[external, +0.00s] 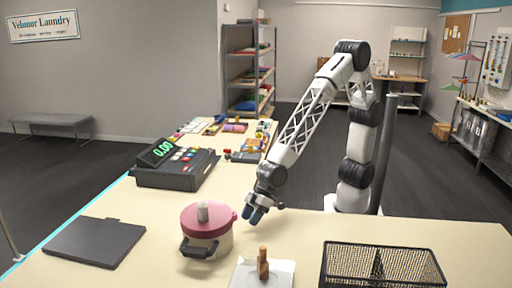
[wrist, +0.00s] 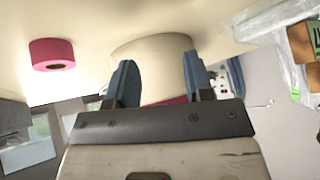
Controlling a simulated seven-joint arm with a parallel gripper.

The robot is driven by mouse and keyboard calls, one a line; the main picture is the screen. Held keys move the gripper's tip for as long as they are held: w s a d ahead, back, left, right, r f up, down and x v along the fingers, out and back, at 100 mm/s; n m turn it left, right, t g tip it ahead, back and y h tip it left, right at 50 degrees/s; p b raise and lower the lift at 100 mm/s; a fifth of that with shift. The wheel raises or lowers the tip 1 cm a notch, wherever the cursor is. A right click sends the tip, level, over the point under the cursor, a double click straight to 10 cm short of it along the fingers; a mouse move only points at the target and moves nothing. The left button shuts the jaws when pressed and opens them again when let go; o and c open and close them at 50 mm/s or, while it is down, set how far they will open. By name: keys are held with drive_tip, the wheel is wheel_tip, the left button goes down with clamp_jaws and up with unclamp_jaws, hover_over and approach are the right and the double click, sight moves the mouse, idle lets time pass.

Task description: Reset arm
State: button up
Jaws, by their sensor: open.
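My gripper (external: 254,213) is open with its blue fingers pointing down, low over the cream counter in the external view. It is just right of a cream pot (external: 207,246) with a pink lid and dark handle. The wrist view shows the two blue fingers (wrist: 158,70) spread apart. A cream rounded body with a pink edge (wrist: 155,48) shows beyond and between them, probably the pot. I cannot tell whether the fingers touch it.
A black wire basket (external: 382,265) stands at front right. A white board with a wooden-handled tool (external: 263,263) lies in front. A dark flat slab (external: 94,242) and a cash register (external: 174,166) are on the left. A pink ring (wrist: 52,54) shows in the wrist view.

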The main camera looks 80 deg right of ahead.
drive_tip(key=w+d+r+m+h, duration=0.1)
drive_tip(key=d+r, duration=0.3)
drive_tip(key=d, duration=0.7)
drive_tip(key=d+r+m+h, duration=0.1)
drive_tip(key=d+r+m, duration=0.15)
drive_tip(key=d, duration=0.85)
drive_tip(key=w+d+r+h, duration=0.1)
drive_tip(key=d+r, duration=0.4)
drive_tip(key=d, duration=0.6)
drive_tip(key=s+d+r+m+g+h, duration=0.1)
drive_tip(key=s+d+m, duration=0.1)
drive_tip(key=s+d, duration=0.7)
drive_tip(key=s+d+r+m+h, duration=0.1)
drive_tip(key=s+d+m+h, duration=0.1)
drive_tip(key=s+d, duration=0.8)
drive_tip(key=shift+s+d+r+m+g, duration=0.15)
drive_tip(key=shift+d+r+m+g, duration=0.25)
drive_tip(key=shift+d, duration=3.5)
drive_tip(key=shift+f, duration=0.1)
